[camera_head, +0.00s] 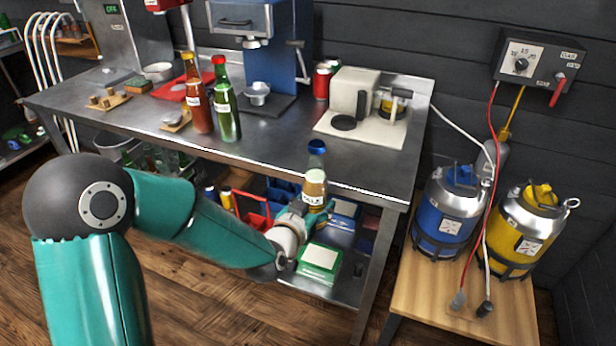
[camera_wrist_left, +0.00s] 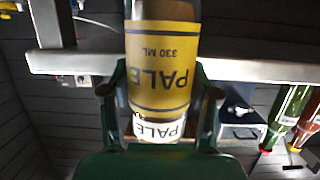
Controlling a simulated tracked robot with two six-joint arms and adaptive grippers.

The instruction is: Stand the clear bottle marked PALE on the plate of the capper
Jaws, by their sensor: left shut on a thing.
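The PALE bottle (camera_head: 315,176) has a yellowish label and a blue top; it is close to upright at the bench's front edge. My left gripper (camera_head: 312,212) is shut around its lower part. In the left wrist view the bottle (camera_wrist_left: 162,60) stands between the fingers (camera_wrist_left: 160,105), and its PALE lettering reads upside down. A red stand with a red base (camera_head: 207,78) on the bench looks like the capper, but its top is cut off and I cannot be sure. My right gripper is out of view.
A brown bottle (camera_head: 196,105) and a green bottle (camera_head: 224,108) stand in front of the red base. A blue machine (camera_head: 262,20) and a beige machine (camera_head: 350,88) stand further right on the steel bench (camera_head: 275,140). Blue (camera_head: 450,205) and yellow (camera_head: 522,225) kegs stand at right.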

